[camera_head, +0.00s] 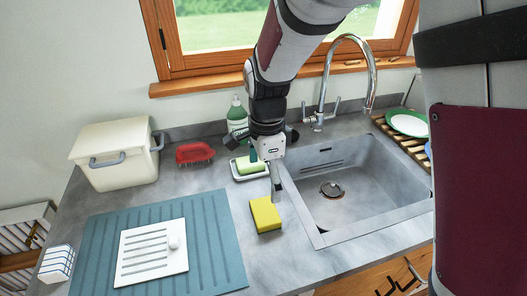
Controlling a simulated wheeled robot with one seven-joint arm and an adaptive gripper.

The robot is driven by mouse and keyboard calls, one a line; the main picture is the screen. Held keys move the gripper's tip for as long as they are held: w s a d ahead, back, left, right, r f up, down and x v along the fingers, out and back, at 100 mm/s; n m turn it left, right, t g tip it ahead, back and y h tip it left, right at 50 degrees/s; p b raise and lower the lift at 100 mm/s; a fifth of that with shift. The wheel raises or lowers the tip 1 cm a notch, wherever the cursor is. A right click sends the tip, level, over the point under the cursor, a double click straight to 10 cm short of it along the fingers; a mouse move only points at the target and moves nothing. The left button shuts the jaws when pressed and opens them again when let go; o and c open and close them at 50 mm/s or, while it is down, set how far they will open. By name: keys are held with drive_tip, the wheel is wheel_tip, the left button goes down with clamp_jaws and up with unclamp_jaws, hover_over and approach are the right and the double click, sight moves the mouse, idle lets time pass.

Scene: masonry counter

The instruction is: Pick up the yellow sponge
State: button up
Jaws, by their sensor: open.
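The yellow sponge (265,214) lies on the grey counter, between the blue-grey ribbed mat and the sink. It is a small block with a darker side edge. My gripper (276,190) points down just above and behind the sponge's upper right edge. The fingers are seen nearly edge-on, and the gripper holds nothing that I can see. The picture does not show clearly whether a fingertip touches the sponge.
The sink (350,190) with its tap (325,85) is to the right. A soap dish (246,168) with a green and pale bar, a green bottle (237,115) and a red brush (194,152) stand behind. The mat (215,235) holds a white slotted board (151,252). A cream bin (115,155) stands left.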

sight(265, 211)
wheel_tip(265, 211, down, 13)
drive_tip(key=shift+a+f+b, duration=0.1)
drive_tip(key=shift+a+b, duration=0.05)
drive_tip(key=shift+b, duration=0.15)
idle(0.4)
drive_tip(key=c, duration=0.8)
drive_tip(key=shift+r, duration=0.8)
wheel_tip(265, 211, up, 2)
drive_tip(key=shift+r, duration=0.2)
drive_tip(key=s+d, duration=0.1)
drive_tip(key=s, duration=0.4)
drive_tip(key=s+d+p, duration=0.1)
drive_tip(key=s+d, duration=0.1)
drive_tip(key=s, duration=0.3)
drive_tip(key=s+d+r, duration=0.1)
drive_tip(key=s, duration=0.4)
drive_tip(key=shift+s+d, duration=0.2)
